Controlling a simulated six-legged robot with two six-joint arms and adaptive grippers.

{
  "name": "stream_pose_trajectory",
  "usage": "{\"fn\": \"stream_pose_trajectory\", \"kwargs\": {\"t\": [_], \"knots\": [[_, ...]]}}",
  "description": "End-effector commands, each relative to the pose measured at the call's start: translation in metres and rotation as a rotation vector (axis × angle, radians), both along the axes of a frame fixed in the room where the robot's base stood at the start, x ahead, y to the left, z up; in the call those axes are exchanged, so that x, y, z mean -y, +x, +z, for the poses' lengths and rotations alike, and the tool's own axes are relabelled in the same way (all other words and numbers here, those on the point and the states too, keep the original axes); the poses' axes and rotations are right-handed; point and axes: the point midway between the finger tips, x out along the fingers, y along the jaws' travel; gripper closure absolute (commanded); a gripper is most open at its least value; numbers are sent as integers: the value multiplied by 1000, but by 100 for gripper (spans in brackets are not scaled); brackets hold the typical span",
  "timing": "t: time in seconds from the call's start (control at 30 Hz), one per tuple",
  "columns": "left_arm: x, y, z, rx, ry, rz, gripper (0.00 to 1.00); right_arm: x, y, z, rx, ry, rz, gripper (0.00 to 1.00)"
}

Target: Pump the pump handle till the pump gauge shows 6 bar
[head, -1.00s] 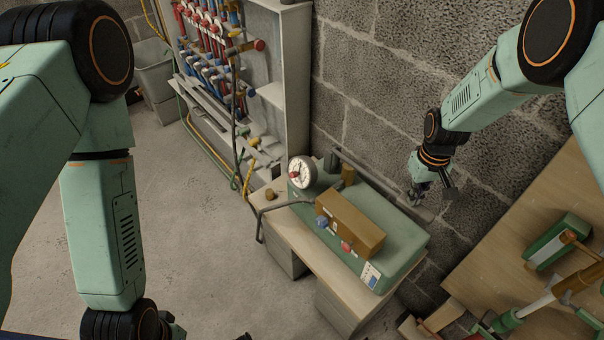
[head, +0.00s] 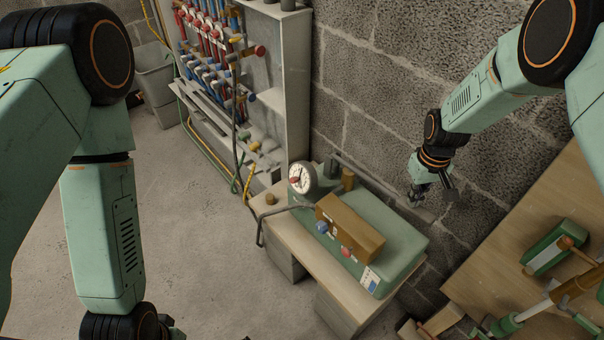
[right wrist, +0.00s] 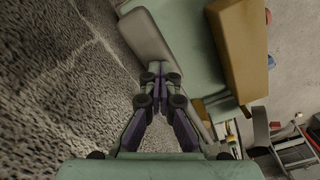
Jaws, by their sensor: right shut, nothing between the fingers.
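The pump is a green box (head: 400,250) on a small bench. Its round white pump gauge (head: 300,177) is at the left end; the dial is too small to read. The grey pump handle (head: 375,180) runs along the back, beside the wall. My right gripper (head: 417,194) is near the handle's right end. In the right wrist view its fingers (right wrist: 160,84) are shut and empty, in front of the handle bar (right wrist: 146,38); I cannot tell whether they touch it.
A brown block (head: 350,227) and a blue and a red knob sit on the pump. A block wall (head: 390,90) stands close behind the handle. A pipe rack (head: 295,110) is at the back, a wooden table (head: 515,240) at the right. The floor on the left is clear.

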Motion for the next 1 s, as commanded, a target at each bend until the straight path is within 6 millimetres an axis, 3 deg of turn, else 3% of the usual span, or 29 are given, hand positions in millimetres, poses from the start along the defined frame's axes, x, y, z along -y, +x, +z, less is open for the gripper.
{"fn": "stream_pose_trajectory", "kwargs": {"t": [1.0], "knots": [[0,0,61,0,0,0,60,1,-3,77,-7,0,0,100]]}}
